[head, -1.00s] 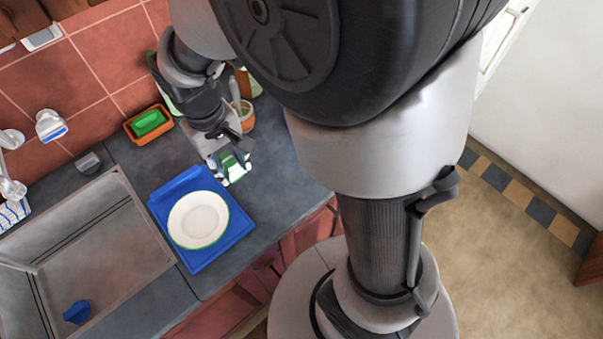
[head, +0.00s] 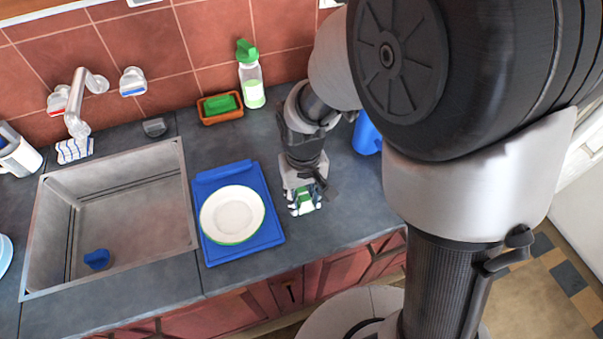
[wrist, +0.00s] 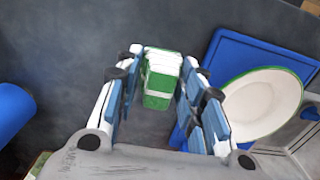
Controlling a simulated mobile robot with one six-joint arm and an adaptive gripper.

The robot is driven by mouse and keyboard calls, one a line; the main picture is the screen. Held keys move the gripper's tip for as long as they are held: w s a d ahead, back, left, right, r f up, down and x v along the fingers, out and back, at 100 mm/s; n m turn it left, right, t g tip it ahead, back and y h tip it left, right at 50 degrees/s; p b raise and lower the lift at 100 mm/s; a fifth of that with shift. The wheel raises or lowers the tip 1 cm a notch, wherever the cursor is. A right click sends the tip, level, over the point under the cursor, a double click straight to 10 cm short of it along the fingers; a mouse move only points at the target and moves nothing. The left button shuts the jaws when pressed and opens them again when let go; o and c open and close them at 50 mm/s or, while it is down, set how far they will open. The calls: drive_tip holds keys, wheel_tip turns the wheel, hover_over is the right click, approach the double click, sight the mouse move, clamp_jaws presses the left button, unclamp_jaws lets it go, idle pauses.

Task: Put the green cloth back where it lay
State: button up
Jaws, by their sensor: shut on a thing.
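The green cloth (wrist: 160,83) is a small folded block with white stripes. My gripper (wrist: 162,62) is shut on it, with the cloth between the blue-padded fingers. In the head view my gripper (head: 303,206) points down over the dark counter, to the right of the blue board, with the cloth (head: 306,198) partly hidden by the fingers. I cannot tell whether the cloth touches the counter.
A white plate with a green rim (head: 232,215) lies on the blue board (head: 247,254). The sink (head: 130,215) is left of it. A sponge dish (head: 222,117), a green-capped bottle (head: 252,85) and a blue container (head: 367,137) stand behind.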

sight(304, 208)
drive_tip(key=shift+f+b, duration=0.8)
drive_tip(key=shift+f, duration=1.55)
drive_tip(key=shift+f, duration=0.15)
drive_tip(key=o, duration=0.9)
drive_tip(key=shift+o, duration=0.2)
wheel_tip(304, 208, up, 13)
drive_tip(key=p, duration=0.4)
drive_tip(key=shift+f, duration=0.2)
drive_tip(key=s+d+r+m+t, duration=0.3)
drive_tip(key=s+d+r+t, duration=0.1)
drive_tip(key=s+d+r, duration=0.7)
wheel_tip(304, 208, up, 3)
drive_tip(key=s, duration=0.2)
drive_tip(key=shift+s+t, duration=0.3)
